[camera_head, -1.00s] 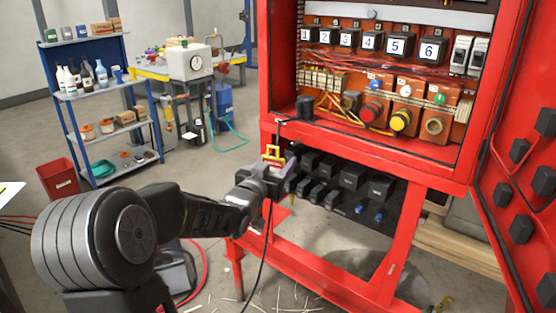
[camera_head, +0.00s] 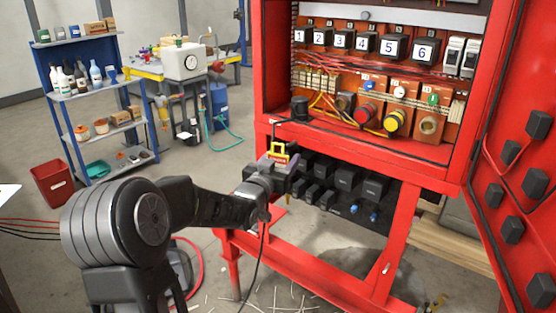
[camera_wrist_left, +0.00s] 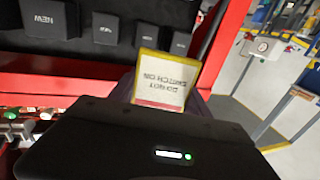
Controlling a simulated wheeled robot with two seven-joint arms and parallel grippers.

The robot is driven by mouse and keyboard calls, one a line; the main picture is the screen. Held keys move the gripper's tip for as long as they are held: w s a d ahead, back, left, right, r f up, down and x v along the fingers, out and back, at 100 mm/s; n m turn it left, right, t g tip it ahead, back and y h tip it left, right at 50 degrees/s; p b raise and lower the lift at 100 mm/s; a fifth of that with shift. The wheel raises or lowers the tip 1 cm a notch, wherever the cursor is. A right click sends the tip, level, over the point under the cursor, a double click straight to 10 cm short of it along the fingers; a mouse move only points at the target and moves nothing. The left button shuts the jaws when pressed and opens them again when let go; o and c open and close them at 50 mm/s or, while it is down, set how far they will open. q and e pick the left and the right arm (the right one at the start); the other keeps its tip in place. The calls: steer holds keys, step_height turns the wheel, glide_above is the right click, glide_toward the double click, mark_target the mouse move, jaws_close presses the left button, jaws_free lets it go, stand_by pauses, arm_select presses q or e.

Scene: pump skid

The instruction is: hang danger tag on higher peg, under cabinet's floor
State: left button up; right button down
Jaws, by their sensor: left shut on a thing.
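My left gripper (camera_head: 277,166) is shut on the danger tag (camera_head: 279,153), which stands up from the jaws with its yellow frame at the top. In the left wrist view the tag (camera_wrist_left: 162,80) shows a white face with upside-down "DO NOT SWITCH ON" lettering, a yellow edge and a red band. In the head view the tag appears in front of the red cabinet's (camera_head: 350,146) lower left part, just below its floor edge. I cannot make out the higher peg for certain. My right gripper is out of view.
Black blocks (camera_head: 346,178) sit in a row under the cabinet, close to the gripper; they also show in the left wrist view (camera_wrist_left: 110,30). The open red door (camera_head: 520,130) stands at the right. A dark cable hangs by the gripper. A blue shelf (camera_head: 90,95) stands far left.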

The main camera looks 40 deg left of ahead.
arm_select(q)
steer(key=w+f+b, duration=0.1)
steer(key=w, duration=0.5)
steer(key=shift+f, duration=0.15)
stand_by(0.5)
stand_by(0.6)
steer(key=o, duration=1.5)
steer(key=shift+c, duration=0.2)
steer(key=shift+s, duration=0.1)
